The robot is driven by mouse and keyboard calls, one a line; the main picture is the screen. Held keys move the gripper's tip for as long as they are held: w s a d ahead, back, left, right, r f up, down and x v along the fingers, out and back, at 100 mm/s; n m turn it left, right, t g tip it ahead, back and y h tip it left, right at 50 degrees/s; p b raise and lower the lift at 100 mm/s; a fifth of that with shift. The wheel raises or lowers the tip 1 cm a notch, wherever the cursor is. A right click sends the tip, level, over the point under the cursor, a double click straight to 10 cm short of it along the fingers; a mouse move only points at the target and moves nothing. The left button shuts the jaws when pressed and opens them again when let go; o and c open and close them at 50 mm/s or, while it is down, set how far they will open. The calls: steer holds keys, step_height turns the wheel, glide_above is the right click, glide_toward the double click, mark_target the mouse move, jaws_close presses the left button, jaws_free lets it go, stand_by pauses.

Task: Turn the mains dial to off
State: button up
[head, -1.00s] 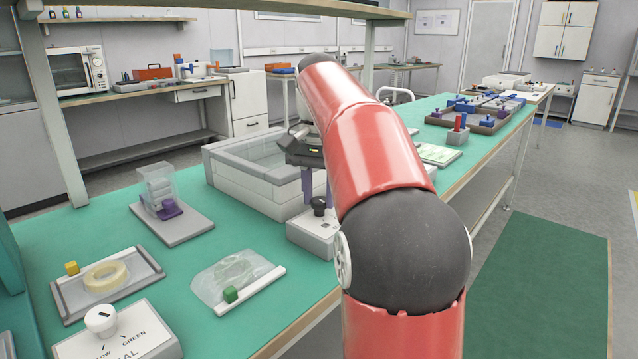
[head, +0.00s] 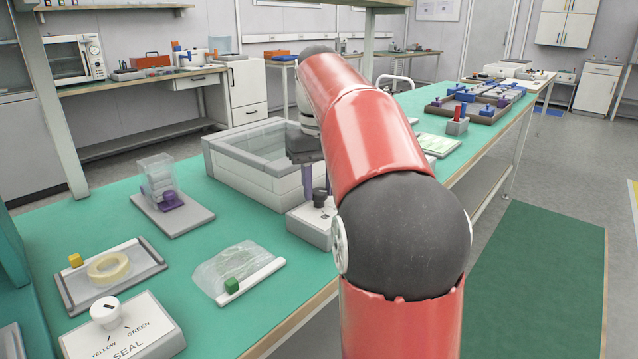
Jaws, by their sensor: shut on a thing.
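A grey-white box (head: 309,229) with a black dial (head: 320,199) on top stands near the table's front edge, partly behind my arm. I take this dial for the mains dial; no label on it can be read from here. My gripper (head: 313,183) points down at the dial, its purple-grey fingers reaching the knob from behind. It is shut on the dial, though my red arm hides part of the fingers and the contact. The dial's pointing direction cannot be told.
A grey-white basin with a clear top (head: 255,170) stands just behind the box. A SEAL box with a white knob (head: 106,312), a clear bag (head: 225,270), a tape tray (head: 110,272) and a purple-knobbed stand (head: 172,212) lie to the left. Green table is bare between them.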

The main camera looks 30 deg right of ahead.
mark_target(319, 191)
stand_by(0.4)
steer(key=o, duration=1)
steer(key=shift+c, duration=0.2)
steer(key=shift+r, duration=3.9)
